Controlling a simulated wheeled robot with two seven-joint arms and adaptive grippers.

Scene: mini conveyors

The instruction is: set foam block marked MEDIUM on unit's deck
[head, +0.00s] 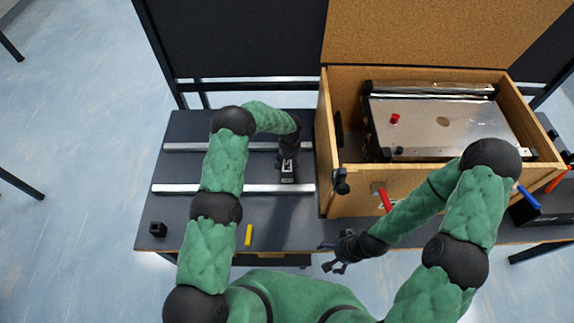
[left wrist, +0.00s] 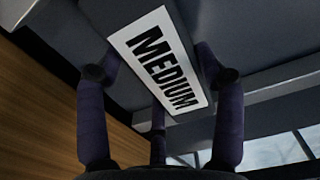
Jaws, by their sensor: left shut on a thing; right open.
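The foam block is a dark grey block with a white label reading MEDIUM (left wrist: 160,62) in the left wrist view. My left gripper (left wrist: 160,85) is shut on it, with its dark fingers around the block. The unit (head: 445,120) is a metal-topped machine inside a wooden crate, with a flat deck and a red knob (head: 395,118). My right gripper (head: 345,248) is open and empty at the table's front edge.
The open wooden crate (head: 322,150) has raised walls around the unit and an upright lid behind. Two pale rails (head: 180,188) cross the table's left half. A small black block (head: 157,229) and a yellow piece (head: 248,235) lie near the front edge.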

